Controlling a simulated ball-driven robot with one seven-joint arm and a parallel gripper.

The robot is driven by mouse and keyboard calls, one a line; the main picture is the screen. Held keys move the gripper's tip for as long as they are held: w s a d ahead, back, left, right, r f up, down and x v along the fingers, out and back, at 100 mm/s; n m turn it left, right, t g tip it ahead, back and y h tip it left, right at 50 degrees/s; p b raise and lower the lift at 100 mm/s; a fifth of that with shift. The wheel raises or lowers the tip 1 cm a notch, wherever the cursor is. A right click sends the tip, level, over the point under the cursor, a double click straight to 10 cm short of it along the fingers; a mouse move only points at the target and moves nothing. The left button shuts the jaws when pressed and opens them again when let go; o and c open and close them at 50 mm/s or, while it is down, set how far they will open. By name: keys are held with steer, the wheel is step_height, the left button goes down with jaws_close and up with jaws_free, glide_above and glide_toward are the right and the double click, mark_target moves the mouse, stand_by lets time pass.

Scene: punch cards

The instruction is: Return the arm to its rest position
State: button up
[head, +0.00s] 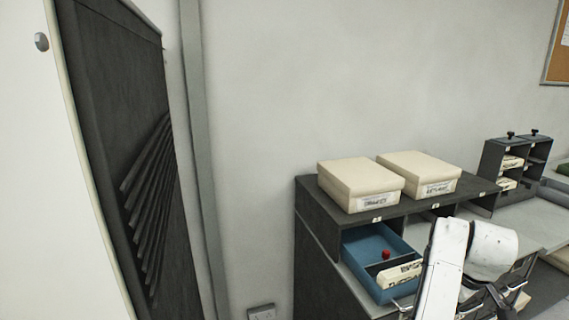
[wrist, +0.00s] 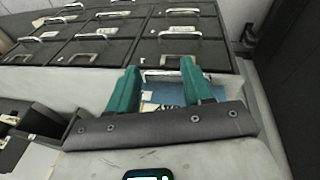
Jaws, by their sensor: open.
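My arm (head: 447,265) shows as white links at the lower right of the head view, in front of the dark desk unit (head: 328,270). In the wrist view my gripper (wrist: 160,80) has two teal fingers spread apart. No object is clamped between them. A blue surface with a pale label shows beyond the gap between the fingers. I cannot make out the gripper's fingers in the head view.
A blue tray (head: 366,246) with a red knob (head: 386,254) and a card block sits in the unit, left of my arm. Two cream boxes (head: 360,184) (head: 418,177) stand on top. Dark drawers with metal handles (wrist: 90,57) fill the wrist view's upper part.

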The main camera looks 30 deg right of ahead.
steer(key=s+a+f, duration=0.4)
steer(key=a+f, duration=0.1)
steer(key=a, duration=0.5)
steer(key=s+a+f+y, duration=0.1)
steer(key=s+a+f, duration=0.4)
steer(key=a, duration=0.6)
steer(key=s+a+f+g+y, duration=0.1)
steer(key=s+a+f, duration=0.3)
steer(key=a, duration=0.6)
step_height(320, 180, down, 2)
steer(key=shift+s+a+f+n, duration=0.25)
steer(key=shift+n, duration=0.15)
